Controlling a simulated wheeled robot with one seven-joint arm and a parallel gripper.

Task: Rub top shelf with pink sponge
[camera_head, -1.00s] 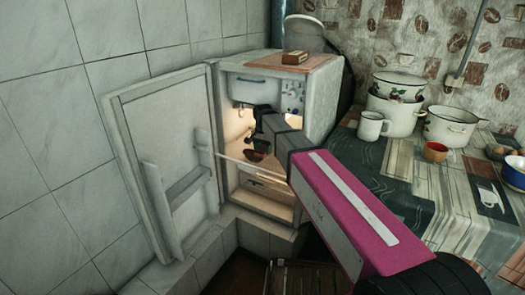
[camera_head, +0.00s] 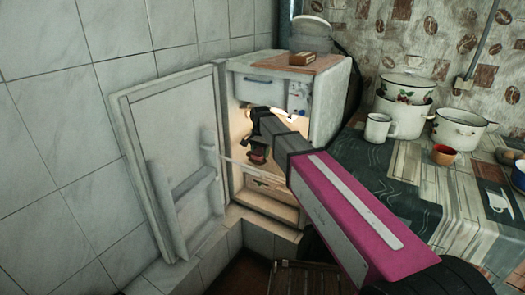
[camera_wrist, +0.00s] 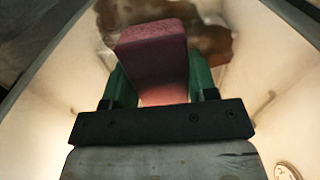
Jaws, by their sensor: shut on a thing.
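A pink sponge (camera_wrist: 152,52) is held between the two green fingers of my gripper (camera_wrist: 163,84) in the wrist view. In the head view my gripper (camera_head: 257,155) is inside the open small fridge (camera_head: 325,100), below the freezer box, and the sponge there is too small and dark to make out clearly. A brownish stain (camera_wrist: 207,40) lies on the pale inner surface beyond the sponge. I cannot tell whether the sponge touches that surface. The top shelf is largely hidden behind my arm and gripper.
The fridge door (camera_head: 165,160) stands open to the left, with door racks on its inner side. A freezer box (camera_head: 262,90) is above my gripper. A small brown box (camera_head: 302,58) sits on top of the fridge. White enamel pots (camera_head: 404,105) and a mug (camera_head: 379,127) stand on the table at right.

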